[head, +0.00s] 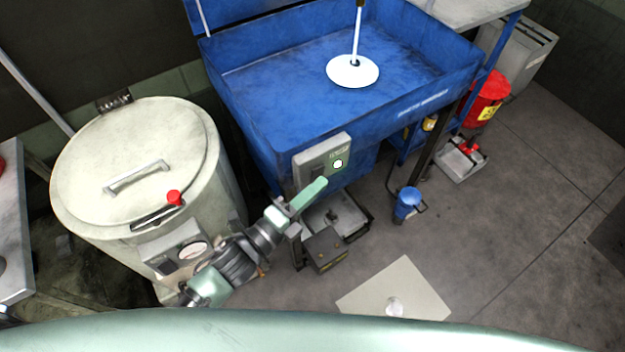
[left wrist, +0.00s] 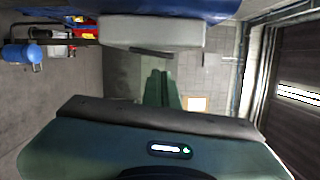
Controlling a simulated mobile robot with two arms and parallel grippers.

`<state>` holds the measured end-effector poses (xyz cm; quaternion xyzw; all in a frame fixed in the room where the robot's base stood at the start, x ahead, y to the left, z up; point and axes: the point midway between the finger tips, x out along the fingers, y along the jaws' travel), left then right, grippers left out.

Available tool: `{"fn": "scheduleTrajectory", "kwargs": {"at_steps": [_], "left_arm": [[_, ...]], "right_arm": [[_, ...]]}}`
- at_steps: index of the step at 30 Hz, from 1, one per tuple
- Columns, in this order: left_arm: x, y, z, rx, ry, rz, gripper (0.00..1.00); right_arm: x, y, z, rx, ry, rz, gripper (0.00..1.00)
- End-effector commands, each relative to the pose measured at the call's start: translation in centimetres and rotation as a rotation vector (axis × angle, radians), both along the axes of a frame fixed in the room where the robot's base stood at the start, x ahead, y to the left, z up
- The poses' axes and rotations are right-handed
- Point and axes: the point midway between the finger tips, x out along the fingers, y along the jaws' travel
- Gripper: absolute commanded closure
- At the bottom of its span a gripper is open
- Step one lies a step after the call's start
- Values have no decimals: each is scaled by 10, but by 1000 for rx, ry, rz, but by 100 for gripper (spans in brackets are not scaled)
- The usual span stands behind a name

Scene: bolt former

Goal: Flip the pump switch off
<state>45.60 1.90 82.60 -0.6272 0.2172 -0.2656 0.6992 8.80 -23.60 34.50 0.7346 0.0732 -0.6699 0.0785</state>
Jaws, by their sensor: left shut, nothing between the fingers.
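The grey control box (head: 322,160) is fixed to the front of the blue sink basin (head: 262,120). My right gripper is not in view.
A round cream tank (head: 140,165) with a red knob stands left of the basin, close to my left arm. A dark box (head: 326,250) and a tray sit on the floor below. A blue cup-like container (head: 408,203) and red can (head: 488,98) are to the right.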

Motion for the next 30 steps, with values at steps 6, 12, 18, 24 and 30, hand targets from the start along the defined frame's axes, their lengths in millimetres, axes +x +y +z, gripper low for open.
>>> {"fn": "scheduleTrajectory", "kwargs": {"at_steps": [6,12,18,24,30], "left_arm": [[9,7,1,1,1,0,100],[9,7,1,0,1,1,100],[15,12,4,-3,3,1,100],[15,12,4,-2,2,3,100],[18,13,6,-2,1,3,100]], "right_arm": [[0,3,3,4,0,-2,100],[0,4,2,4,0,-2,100],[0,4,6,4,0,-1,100],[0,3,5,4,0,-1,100],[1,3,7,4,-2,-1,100]]}}
